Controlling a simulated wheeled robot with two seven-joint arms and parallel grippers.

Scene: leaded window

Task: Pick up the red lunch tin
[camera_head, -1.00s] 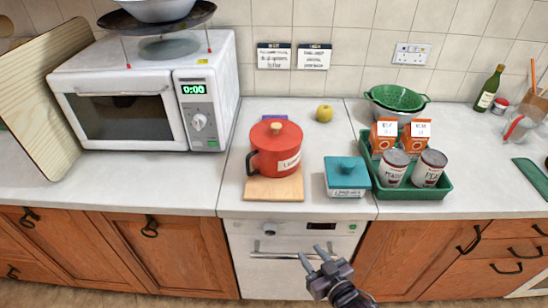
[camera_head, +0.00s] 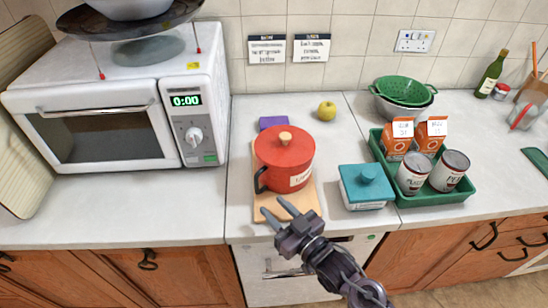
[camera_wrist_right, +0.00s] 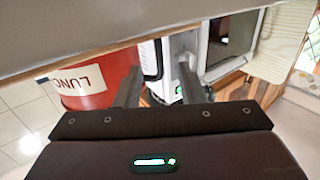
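The red lunch tin (camera_head: 284,160) is a round red pot with a wooden knob on its lid, a dark handle at its front left and a white label. It stands upright on a wooden board (camera_head: 300,203) on the counter. In the right wrist view, the tin (camera_wrist_right: 95,78) shows at the left with its label upside down, reading "LUNC". My right gripper (camera_head: 274,207) is open and empty, in front of the tin near the board's front edge. Its fingers (camera_wrist_right: 160,85) are apart in the wrist view. My left gripper is not in view.
A teal box (camera_head: 366,188) stands right of the tin, beside a green tray (camera_head: 436,199) with cans and orange cartons. A microwave (camera_head: 105,110) stands at the left. A purple item (camera_head: 273,122) and a yellow apple (camera_head: 326,110) are behind the tin.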

